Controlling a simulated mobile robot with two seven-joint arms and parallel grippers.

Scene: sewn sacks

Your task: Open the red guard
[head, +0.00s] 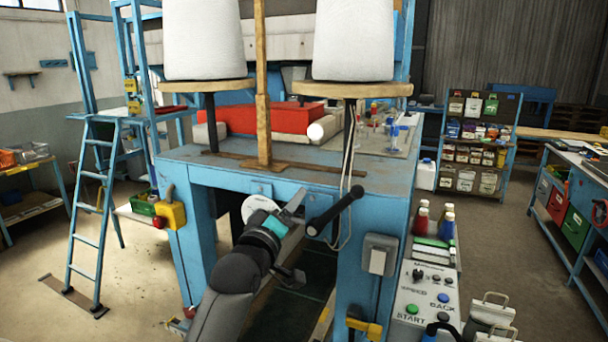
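The red guard (285,119) is a long red cover lying on the blue machine table, behind a wooden post and between two white thread cones. It looks lowered, but its hinge and edges are partly hidden. My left arm comes in from the bottom, and its gripper (292,207) is in front of the table's front face, below and nearer than the guard. It is apart from the guard. Its fingers are seen from behind, so their opening is unclear. I do not make out my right gripper.
A black handle bar (335,210) sticks out close to my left gripper. White cones (353,40) stand on wooden discs above the table. A control panel (428,290) with buttons is at the right. A blue ladder (93,210) stands left.

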